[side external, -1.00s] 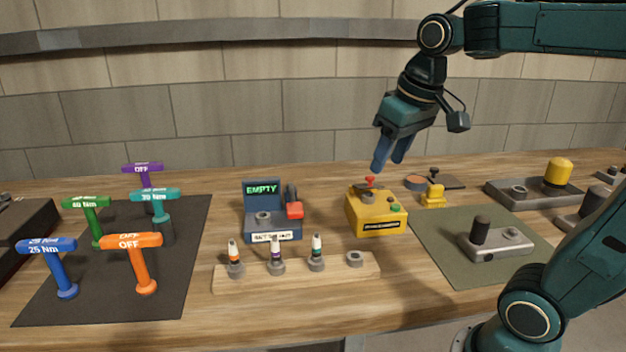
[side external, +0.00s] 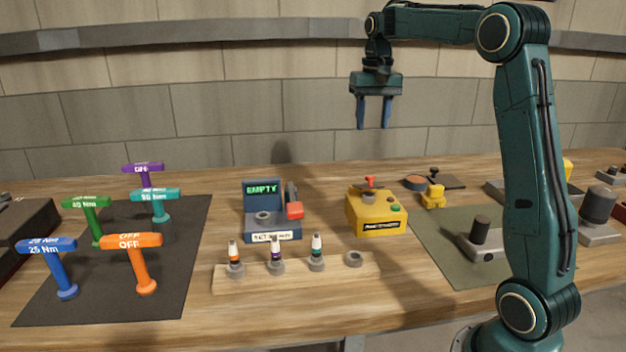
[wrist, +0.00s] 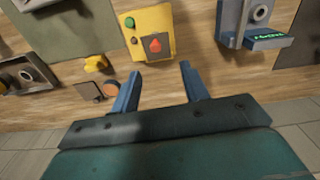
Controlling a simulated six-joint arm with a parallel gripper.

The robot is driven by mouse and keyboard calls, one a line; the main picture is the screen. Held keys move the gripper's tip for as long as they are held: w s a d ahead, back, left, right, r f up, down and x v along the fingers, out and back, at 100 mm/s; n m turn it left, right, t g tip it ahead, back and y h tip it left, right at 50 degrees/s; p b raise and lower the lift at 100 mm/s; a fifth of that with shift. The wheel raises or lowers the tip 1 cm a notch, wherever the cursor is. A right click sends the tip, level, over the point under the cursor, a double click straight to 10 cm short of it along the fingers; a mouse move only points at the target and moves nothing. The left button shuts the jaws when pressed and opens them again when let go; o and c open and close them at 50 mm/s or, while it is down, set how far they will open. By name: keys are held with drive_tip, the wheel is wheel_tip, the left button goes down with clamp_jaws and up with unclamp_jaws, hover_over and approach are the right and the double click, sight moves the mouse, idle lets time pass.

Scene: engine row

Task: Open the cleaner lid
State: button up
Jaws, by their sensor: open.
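A yellow box (side external: 376,213), which looks like the cleaner, stands mid-table with a dark label on its front, too small to read for certain. A red knob (side external: 370,181) stands at its top rear, and a green button (side external: 395,208) sits on its top right. Whether its lid is shut is hard to tell. In the wrist view the yellow box (wrist: 150,18) lies just beyond my fingertips, with the red knob (wrist: 155,45) facing me. My gripper (side external: 374,127) is open and empty, fingers pointing down, well above and behind the box; it also shows in the wrist view (wrist: 161,68).
A grey-blue tester reading EMPTY (side external: 263,207) stands left of the box. A wooden rack (side external: 295,284) with several plugs lies in front. A small yellow part (side external: 433,197) and a green mat (side external: 440,270) lie to the right. Several T-handles stand on a dark mat (side external: 165,300).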

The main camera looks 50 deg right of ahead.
drive_tip(key=shift+w+d+f+m, duration=0.15)
drive_tip(key=shift+d+f, duration=0.05)
drive_tip(key=shift+d, duration=0.4)
drive_tip(key=shift+w+d+f+m, duration=0.15)
drive_tip(key=shift+d+f, duration=0.05)
drive_tip(key=shift+d, duration=0.35)
drive_tip(key=shift+f, duration=0.1)
drive_tip(key=shift+f, duration=6.8)
drive_tip(key=shift+c, duration=0.5)
clamp_jaws()
